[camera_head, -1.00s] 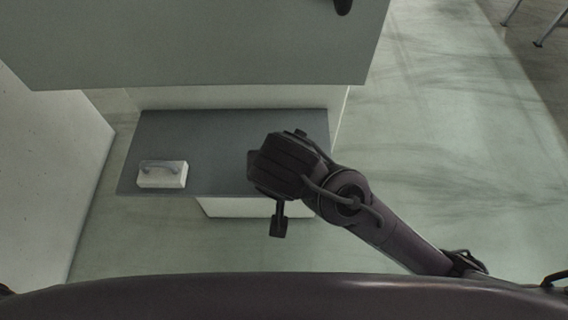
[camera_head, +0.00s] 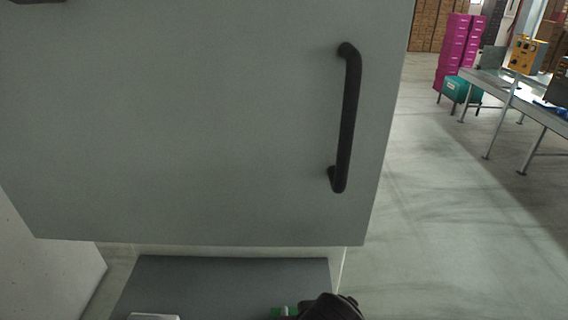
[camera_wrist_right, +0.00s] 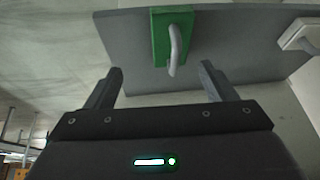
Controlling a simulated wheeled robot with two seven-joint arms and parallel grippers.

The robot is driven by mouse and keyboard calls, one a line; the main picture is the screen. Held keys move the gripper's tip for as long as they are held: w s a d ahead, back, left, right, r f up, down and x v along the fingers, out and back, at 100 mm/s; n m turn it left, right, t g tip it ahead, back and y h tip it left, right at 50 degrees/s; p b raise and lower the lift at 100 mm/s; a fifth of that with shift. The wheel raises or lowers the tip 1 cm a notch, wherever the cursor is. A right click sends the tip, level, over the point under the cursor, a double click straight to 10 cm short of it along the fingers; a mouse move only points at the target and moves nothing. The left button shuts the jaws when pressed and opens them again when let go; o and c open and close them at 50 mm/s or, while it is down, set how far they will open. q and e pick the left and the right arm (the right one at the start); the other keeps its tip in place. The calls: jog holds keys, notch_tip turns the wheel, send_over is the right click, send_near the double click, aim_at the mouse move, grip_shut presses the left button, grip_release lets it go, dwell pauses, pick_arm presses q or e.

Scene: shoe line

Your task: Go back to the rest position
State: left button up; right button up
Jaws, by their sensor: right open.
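My right gripper (camera_wrist_right: 161,78) is open and empty in the right wrist view, its two fingers apart. Beyond the fingers, a green block (camera_wrist_right: 160,38) with a pale handle lies on a dark grey board; the gripper is apart from it. My left gripper is in neither view.
A large grey panel (camera_head: 200,130) with a black bar handle (camera_head: 348,120) fills the head view above the dark grey board (camera_head: 230,275). A white block (camera_wrist_right: 300,35) lies on that board. Open floor (camera_head: 430,220) lies right, with tables (camera_head: 520,100) and magenta boxes (camera_head: 458,45) beyond.

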jog(key=s+d+f+n+g+h, duration=0.15)
jog(key=d+f, duration=0.25)
jog(key=d, duration=0.4)
jog(key=s+d+f+y, duration=0.1)
jog(key=s+d+f, duration=0.25)
jog(key=d, duration=0.45)
notch_tip(320, 180, down, 33)
jog(key=s+g+b, duration=0.1)
jog(key=s, duration=0.1)
jog(key=s+d+f, duration=0.2)
jog(key=s+f, duration=0.6)
jog(key=s, duration=0.1)
jog(key=s+d+f+g, duration=0.1)
jog(key=s+f, duration=0.8)
jog(key=s, duration=0.1)
jog(key=shift+s+d+f+h+b, duration=0.15)
jog(key=shift+d+f+h+b, duration=0.15)
jog(key=shift+d+h+b, duration=0.1)
